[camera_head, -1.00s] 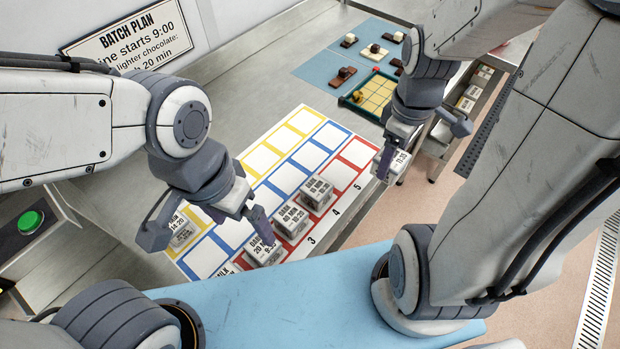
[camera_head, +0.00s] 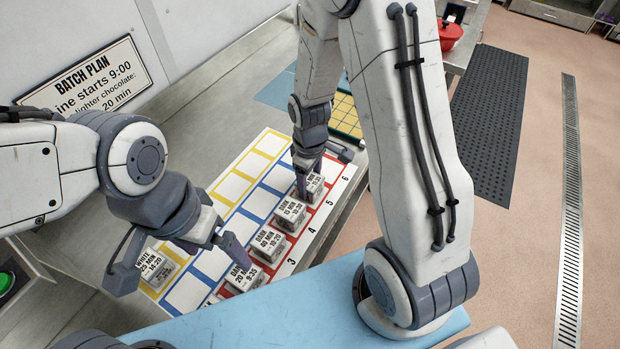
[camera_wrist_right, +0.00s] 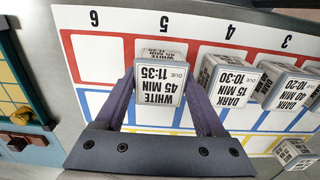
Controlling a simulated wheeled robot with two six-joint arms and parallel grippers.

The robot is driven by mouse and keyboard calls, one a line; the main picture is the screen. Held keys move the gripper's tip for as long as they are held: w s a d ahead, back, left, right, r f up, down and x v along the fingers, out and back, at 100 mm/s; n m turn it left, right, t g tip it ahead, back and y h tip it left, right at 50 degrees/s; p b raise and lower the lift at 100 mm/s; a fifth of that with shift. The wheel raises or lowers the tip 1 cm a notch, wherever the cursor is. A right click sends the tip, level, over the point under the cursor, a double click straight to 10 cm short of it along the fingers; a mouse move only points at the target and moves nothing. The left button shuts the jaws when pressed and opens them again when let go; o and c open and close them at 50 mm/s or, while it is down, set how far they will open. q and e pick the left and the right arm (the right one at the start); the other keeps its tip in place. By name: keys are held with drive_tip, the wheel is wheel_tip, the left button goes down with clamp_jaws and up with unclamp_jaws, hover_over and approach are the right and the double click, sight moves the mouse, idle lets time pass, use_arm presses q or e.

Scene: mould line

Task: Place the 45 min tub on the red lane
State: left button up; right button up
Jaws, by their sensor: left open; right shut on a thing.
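The white 45 min tub (camera_head: 314,186), labelled 11:35, is between the fingers of my right gripper (camera_head: 308,172), which is shut on it. In the right wrist view the 45 min tub (camera_wrist_right: 158,85) is upright in front of the red lane (camera_wrist_right: 100,57), at the column marked 5. I cannot tell whether its base touches the board. The red lane (camera_head: 333,168) also shows in the head view, bare at its far end by the 6. My left gripper (camera_head: 225,243) is open, close to the dark 20 min tub (camera_head: 245,275).
The dark 15 min tub (camera_head: 291,214) and dark 40 min tub (camera_head: 268,244) stand in the red lane beside the held tub. A white 25 min tub (camera_head: 158,268) stands in the yellow lane. A yellow-gridded tray (camera_head: 345,115) lies beyond the board.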

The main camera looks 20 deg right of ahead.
sight(310, 180)
drive_tip(key=shift+f, duration=0.2)
drive_tip(key=o, duration=1.4)
drive_tip(key=shift+o, duration=0.2)
drive_tip(key=shift+r, duration=0.35)
wheel_tip(310, 180, up, 12)
drive_tip(key=b, duration=0.1)
drive_tip(key=shift+f, duration=0.2)
